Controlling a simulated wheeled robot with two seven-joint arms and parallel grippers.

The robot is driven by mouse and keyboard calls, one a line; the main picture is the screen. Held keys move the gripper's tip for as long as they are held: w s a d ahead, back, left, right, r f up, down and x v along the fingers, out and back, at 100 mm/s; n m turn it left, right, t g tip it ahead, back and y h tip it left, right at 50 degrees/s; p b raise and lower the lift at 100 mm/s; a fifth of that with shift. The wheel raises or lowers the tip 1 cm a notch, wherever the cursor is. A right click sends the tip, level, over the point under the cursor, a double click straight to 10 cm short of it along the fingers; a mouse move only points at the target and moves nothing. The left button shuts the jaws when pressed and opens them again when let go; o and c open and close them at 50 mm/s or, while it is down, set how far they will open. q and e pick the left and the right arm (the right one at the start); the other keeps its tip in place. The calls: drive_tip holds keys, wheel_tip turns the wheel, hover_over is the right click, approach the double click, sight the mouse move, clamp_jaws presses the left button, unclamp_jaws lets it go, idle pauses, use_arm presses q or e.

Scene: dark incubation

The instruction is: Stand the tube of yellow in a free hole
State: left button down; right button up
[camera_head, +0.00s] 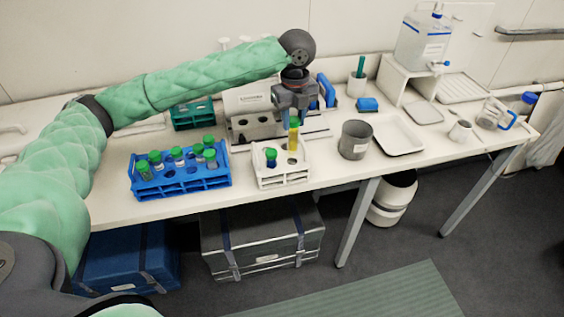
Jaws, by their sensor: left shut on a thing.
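The tube of yellow (293,139) has a green cap and hangs upright under my left gripper (294,118). The gripper is shut on it near the cap. The tube is over the white rack (283,181), toward its back right; I cannot tell whether its lower end is in a hole. A tube with a green cap and dark blue content (271,158) stands in the same rack at the left. The blue rack (180,188) to the left holds several green-capped tubes. My right gripper is not in view.
A grey beaker (354,140) and a white tray (398,135) stand right of the white rack. A white device (247,100) and a teal rack (192,114) are behind. The table's front edge is close to both front racks.

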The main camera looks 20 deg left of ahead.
sight(292, 146)
use_arm(q)
wheel_tip(292, 146, down, 6)
drive_tip(key=shift+r+p, duration=0.15)
drive_tip(key=shift+p, duration=1.05)
drive_tip(key=shift+a+f, duration=0.15)
drive_tip(key=shift+f, duration=0.2)
drive_tip(key=f, duration=0.1)
drive_tip(key=f+p, duration=0.1)
drive_tip(key=shift+s+d+f, duration=0.15)
drive_tip(key=shift+d+f, duration=0.05)
drive_tip(key=shift+f, duration=0.1)
drive_tip(key=shift+a+f, duration=0.1)
drive_tip(key=shift+f, duration=0.25)
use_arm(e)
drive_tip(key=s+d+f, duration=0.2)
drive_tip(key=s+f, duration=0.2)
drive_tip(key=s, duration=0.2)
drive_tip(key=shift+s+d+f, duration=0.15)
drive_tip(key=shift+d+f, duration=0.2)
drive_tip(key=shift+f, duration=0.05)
use_arm(q)
drive_tip(key=c, duration=1.3)
unclamp_jaws()
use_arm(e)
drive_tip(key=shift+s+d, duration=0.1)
use_arm(q)
drive_tip(key=shift+f, duration=0.1)
